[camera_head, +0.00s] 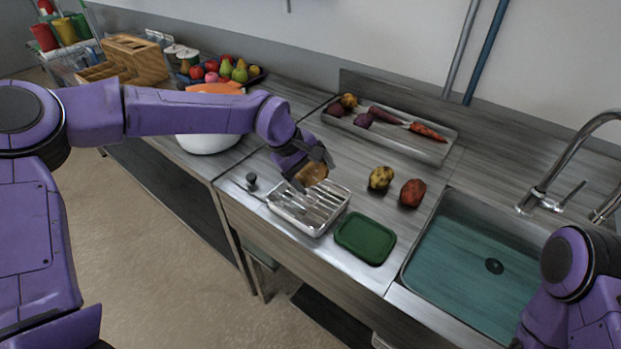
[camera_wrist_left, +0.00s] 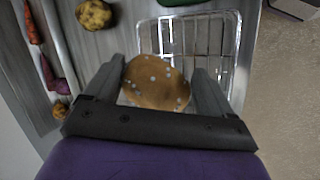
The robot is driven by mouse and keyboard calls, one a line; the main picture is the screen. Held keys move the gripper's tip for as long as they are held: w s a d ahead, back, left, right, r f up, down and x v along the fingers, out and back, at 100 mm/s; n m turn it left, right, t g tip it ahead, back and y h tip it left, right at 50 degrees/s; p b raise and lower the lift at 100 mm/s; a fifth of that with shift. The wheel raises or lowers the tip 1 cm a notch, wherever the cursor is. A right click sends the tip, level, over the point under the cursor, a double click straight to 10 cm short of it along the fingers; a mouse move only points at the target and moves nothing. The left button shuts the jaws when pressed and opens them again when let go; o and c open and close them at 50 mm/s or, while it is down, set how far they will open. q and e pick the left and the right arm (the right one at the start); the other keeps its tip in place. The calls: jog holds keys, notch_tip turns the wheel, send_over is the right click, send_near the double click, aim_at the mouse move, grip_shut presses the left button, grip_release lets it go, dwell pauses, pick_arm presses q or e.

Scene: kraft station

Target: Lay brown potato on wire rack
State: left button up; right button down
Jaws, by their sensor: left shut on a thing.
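The brown potato (camera_head: 312,174) is held between the fingers of my left gripper (camera_head: 306,179), just above the back part of the wire rack. In the left wrist view the potato (camera_wrist_left: 156,83), brown with pale specks, sits between the two dark fingers. The wire rack (camera_head: 325,214) is a shiny metal grid on the counter; its bars also show beyond the potato in the left wrist view (camera_wrist_left: 212,40). Whether the potato touches the rack is hard to tell. My right arm shows at the lower right, but its gripper is out of view.
A green tray (camera_head: 365,238) lies right of the rack. A yellow potato (camera_head: 380,178) and a reddish potato (camera_head: 412,192) lie behind it. A metal tray (camera_head: 438,150) with vegetables stands at the back. A sink (camera_head: 470,270) is at the right, a white bowl (camera_head: 208,143) at the left.

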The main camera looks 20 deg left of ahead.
aim_at(304, 185)
pick_arm(q)
jog(key=f, duration=0.2)
jog(key=a+f, duration=0.1)
jog(key=shift+s+f+p, duration=0.2)
jog(key=shift+s+p, duration=0.05)
jog(key=shift+p, duration=0.1)
jog(key=shift+w+d+f, duration=0.1)
jog(key=shift+w+f, duration=0.05)
jog(key=shift+f, duration=0.05)
jog(key=shift+s+f+b, duration=0.2)
jog(key=shift+f+b, duration=0.1)
jog(key=shift+f, duration=0.1)
jog(key=o, duration=1)
jog(key=shift+o, duration=0.2)
jog(key=shift+s+f, duration=0.1)
jog(key=shift+f, duration=0.05)
jog(key=shift+s, duration=0.1)
jog(key=w+b+v, duration=0.1)
jog(key=v, duration=1.2)
jog(key=shift+d, duration=0.15)
